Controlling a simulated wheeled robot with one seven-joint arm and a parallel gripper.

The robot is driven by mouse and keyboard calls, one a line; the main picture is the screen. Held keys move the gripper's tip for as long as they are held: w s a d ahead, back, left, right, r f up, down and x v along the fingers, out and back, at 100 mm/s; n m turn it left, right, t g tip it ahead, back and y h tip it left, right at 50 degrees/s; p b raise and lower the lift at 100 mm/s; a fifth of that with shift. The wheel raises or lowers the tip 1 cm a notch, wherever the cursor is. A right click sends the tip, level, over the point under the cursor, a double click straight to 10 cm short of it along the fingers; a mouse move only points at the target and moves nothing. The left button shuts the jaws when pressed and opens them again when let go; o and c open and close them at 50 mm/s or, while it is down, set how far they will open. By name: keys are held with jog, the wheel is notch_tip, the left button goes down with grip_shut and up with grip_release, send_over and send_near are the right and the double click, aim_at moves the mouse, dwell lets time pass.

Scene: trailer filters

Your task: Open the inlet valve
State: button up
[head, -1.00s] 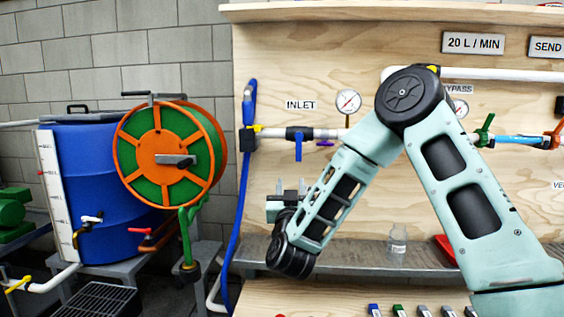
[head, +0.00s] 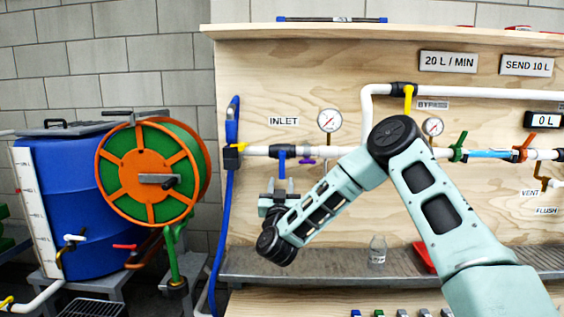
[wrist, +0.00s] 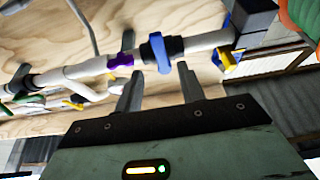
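The inlet valve has a blue handle (head: 282,167) on the white pipe below the INLET label (head: 284,121). The handle points down, across the pipe. It also shows in the wrist view (wrist: 160,53), just beyond the fingertips and between their lines. My gripper (head: 279,185) is open and empty, pointing up, directly below the handle in the head view. Its two fingers stand apart in the wrist view (wrist: 159,70). No contact with the handle is clear.
A purple piece (head: 307,162) and a pressure gauge (head: 329,121) are right of the valve. A blue hose (head: 231,180) hangs left of it. A metal shelf (head: 240,262) runs below, with a glass bottle (head: 377,250). A hose reel (head: 150,172) stands left.

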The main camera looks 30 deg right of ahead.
aim_at(282, 169)
jog(key=p+x, duration=0.1)
jog(key=x, duration=0.7)
jog(key=shift+w+d, duration=0.1)
jog(key=shift+w, duration=0.1)
grip_shut()
